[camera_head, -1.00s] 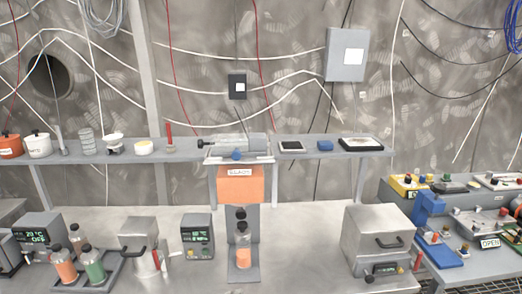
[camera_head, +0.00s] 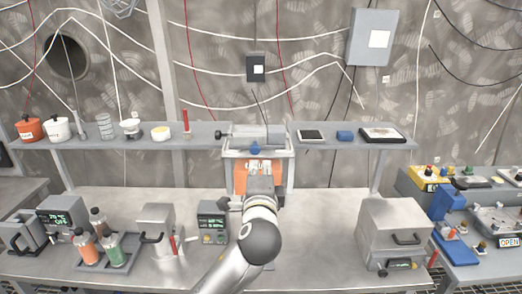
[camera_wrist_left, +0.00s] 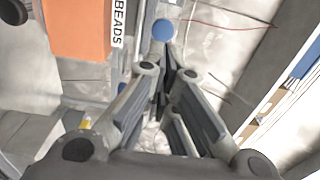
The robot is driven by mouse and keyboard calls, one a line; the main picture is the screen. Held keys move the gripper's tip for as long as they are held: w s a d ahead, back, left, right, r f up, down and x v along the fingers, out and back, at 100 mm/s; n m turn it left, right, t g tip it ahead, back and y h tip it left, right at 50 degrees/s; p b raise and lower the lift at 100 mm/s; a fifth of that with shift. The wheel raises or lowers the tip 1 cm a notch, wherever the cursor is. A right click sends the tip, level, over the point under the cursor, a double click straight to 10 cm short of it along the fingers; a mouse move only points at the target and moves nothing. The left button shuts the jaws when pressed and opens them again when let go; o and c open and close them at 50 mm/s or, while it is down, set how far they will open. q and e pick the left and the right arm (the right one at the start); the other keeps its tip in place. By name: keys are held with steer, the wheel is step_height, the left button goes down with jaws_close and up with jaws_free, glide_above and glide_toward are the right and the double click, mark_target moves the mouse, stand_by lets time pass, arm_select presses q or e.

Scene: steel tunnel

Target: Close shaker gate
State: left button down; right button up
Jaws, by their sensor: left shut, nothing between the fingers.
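An orange hopper (camera_head: 242,178), lettered BEADS in the left wrist view (camera_wrist_left: 75,28), hangs at the middle of the shelf. A grey device (camera_head: 243,137) lies on the shelf above it, with a blue knob (camera_head: 255,149) at its front. The knob also shows as a blue ball in the left wrist view (camera_wrist_left: 163,30). My left gripper (camera_head: 262,170) is in front of the hopper, just below the knob. In the wrist view its fingers (camera_wrist_left: 166,70) are closed together and empty, pointing toward the knob, apparently apart from it. The arm hides part of the hopper and what stands below it. My right gripper is not in view.
The shelf (camera_head: 360,143) also bears pots, cups and a tablet. A side table at right holds a device signed OPEN (camera_head: 509,243).

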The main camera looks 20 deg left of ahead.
arm_select(q)
steer(key=p, duration=0.2)
glide_toward(261, 141)
steer(key=shift+w+a+r, duration=0.1)
steer(key=shift+w+a, duration=0.1)
steer(key=shift+w, duration=0.45)
steer(key=shift+x, duration=1.4)
